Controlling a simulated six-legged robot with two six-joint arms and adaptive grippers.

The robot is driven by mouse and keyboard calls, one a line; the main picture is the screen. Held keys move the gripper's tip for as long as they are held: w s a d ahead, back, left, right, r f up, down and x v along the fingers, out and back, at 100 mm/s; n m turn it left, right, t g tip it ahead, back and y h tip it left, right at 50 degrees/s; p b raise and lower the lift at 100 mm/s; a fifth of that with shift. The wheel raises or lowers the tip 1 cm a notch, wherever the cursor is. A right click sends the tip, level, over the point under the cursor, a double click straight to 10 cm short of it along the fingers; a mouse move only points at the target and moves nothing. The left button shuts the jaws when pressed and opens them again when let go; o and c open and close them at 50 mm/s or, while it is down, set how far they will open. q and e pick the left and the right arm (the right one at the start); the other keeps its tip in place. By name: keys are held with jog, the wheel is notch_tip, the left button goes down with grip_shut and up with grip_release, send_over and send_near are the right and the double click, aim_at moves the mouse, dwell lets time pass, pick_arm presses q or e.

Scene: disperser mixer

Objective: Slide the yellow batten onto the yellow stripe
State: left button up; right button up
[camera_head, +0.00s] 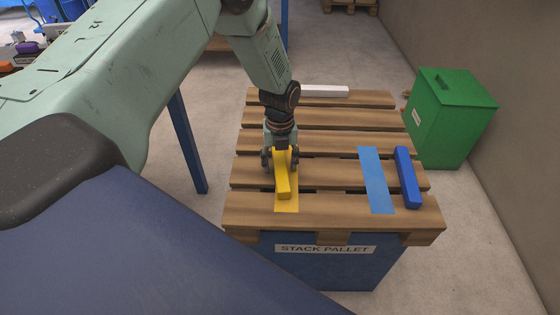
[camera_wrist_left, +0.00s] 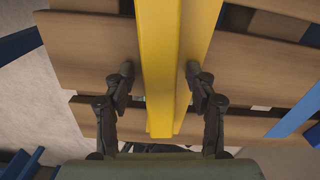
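The yellow batten (camera_head: 282,174) lies lengthwise on the pallet, over the left part of the yellow stripe (camera_head: 287,205). Stripe shows along its right side and past its near end. The batten is slightly askew to the stripe. In the left wrist view the batten (camera_wrist_left: 160,80) runs between the fingers of my left gripper (camera_wrist_left: 159,76). A small gap shows on each side, so the fingers look open around it. In the head view my left gripper (camera_head: 280,158) is low at the batten's far end. My right gripper is in neither view.
The slatted wooden pallet (camera_head: 335,172) has gaps between boards. A blue stripe (camera_head: 376,180) and a blue batten (camera_head: 407,178) are to the right, a white batten (camera_head: 325,91) at the back. A green bin (camera_head: 450,115) stands beyond the right edge.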

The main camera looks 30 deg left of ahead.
pick_arm(q)
grip_shut()
dwell(0.3)
jog(key=shift+d, duration=0.15)
jog(key=shift+s+d+p, duration=0.1)
jog(key=shift+d+p, duration=0.2)
jog(key=shift+d, duration=0.85)
jog(key=shift+o, duration=0.5)
grip_release()
jog(key=shift+a, duration=0.1)
jog(key=shift+r, duration=0.15)
